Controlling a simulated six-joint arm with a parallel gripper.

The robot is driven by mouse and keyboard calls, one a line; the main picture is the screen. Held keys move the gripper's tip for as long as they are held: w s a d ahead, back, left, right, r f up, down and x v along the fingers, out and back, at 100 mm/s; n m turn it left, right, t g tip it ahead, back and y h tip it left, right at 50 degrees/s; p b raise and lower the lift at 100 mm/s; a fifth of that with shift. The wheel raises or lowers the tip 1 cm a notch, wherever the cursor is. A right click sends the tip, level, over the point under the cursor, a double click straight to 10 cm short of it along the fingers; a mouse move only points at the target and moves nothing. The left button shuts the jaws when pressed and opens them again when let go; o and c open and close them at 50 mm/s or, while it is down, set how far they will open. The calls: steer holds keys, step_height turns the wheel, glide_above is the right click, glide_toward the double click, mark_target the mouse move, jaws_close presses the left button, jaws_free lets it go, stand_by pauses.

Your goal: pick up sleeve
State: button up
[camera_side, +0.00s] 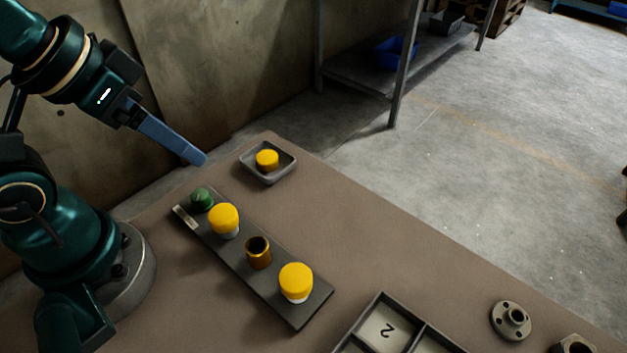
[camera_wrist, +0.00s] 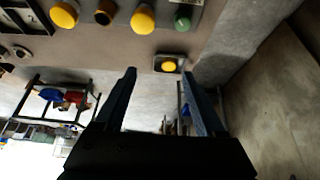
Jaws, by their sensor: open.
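The sleeve (camera_side: 258,253) is a short bronze hollow cylinder with a dark bore. It stands upright on a dark grey strip-shaped plate (camera_side: 235,267), between two yellow-capped white pieces (camera_side: 224,219) (camera_side: 296,281). In the wrist view the sleeve (camera_wrist: 105,13) is at the top edge, left of the middle. My gripper (camera_side: 201,159) is open and empty, raised above the table's far end near the small square tray. In the wrist view my gripper (camera_wrist: 159,73) shows two blue fingers spread apart, with the sleeve beyond them and to the left.
A green round piece (camera_side: 201,199) sits at the plate's upper end. A small grey tray (camera_side: 283,171) holds a yellow piece (camera_side: 267,159). A divided tray (camera_side: 379,330), a flange (camera_side: 511,319) and a nut (camera_side: 572,344) lie toward the front right. The table's middle is clear.

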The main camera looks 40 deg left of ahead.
steer(key=w+d+f+n+g+h, duration=0.2)
steer(key=w+n+g+h, duration=0.3)
steer(key=n+g+h, duration=0.6)
steer(key=n+h, duration=0.1)
steer(key=n, duration=0.1)
glide_toward(260, 254)
steer(key=shift+f+x, duration=0.2)
steer(key=shift+x, duration=1.4)
steer(key=shift+f+x, duration=0.15)
steer(key=shift+x, duration=1.4)
steer(key=shift+a, duration=0.2)
jaws_close()
